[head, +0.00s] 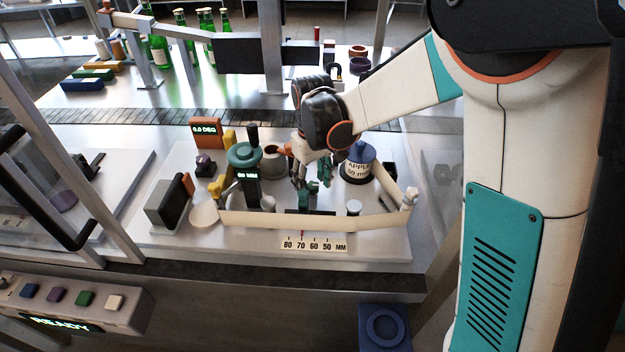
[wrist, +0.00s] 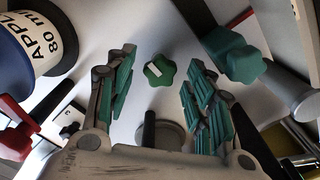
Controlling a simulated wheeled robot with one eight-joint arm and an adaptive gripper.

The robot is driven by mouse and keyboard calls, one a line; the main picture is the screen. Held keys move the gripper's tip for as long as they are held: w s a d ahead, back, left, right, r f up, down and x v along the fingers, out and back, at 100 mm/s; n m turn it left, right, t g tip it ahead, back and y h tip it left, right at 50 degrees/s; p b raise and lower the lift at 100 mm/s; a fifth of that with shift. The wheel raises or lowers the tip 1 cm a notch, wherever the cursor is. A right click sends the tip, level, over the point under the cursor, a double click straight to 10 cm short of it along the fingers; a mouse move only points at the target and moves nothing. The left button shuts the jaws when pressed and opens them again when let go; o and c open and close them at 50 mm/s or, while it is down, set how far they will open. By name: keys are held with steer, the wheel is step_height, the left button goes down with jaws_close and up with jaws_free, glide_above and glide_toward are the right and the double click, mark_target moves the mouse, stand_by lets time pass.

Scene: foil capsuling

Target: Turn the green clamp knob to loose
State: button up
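The green clamp knob (wrist: 160,70) is a small lobed knob with a white mark on one side, seen from above in the wrist view. My gripper (wrist: 162,58) is open, with one green-padded finger on each side of the knob and a clear gap to both. In the head view my gripper (head: 312,180) points down over the middle of the bench plate. I cannot make out the knob there; the fingers and parts around them hide it. How far the fingertips are above the knob I cannot tell.
A blue-topped "APPL 80 mm" pot (head: 358,168) stands close right of my gripper. A teal-capped post with a display (head: 243,157) stands left. A cream bar (head: 290,220) and a millimetre scale (head: 314,244) lie in front. An orange "0.0 DEG" display (head: 206,131) is behind left.

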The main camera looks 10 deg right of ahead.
mark_target(314, 186)
steer(key=shift+r, duration=0.15)
step_height(314, 186, up, 12)
stand_by(0.6)
stand_by(0.3)
steer(key=s+d+m+t+b, duration=0.1)
steer(key=s+d+t, duration=0.1)
steer(key=s+d, duration=0.2)
steer(key=s+d+f+m+t+b, duration=0.1)
steer(key=s+d, duration=0.3)
steer(key=s, duration=0.6)
steer(key=s+d+m+t+b, duration=0.1)
steer(key=s+d+m+t, duration=0.2)
steer(key=s, duration=0.4)
steer(key=shift+d+f+t, duration=0.2)
steer(key=shift+d+t, duration=0.25)
steer(key=shift+t, duration=0.15)
steer(key=shift+s, duration=0.1)
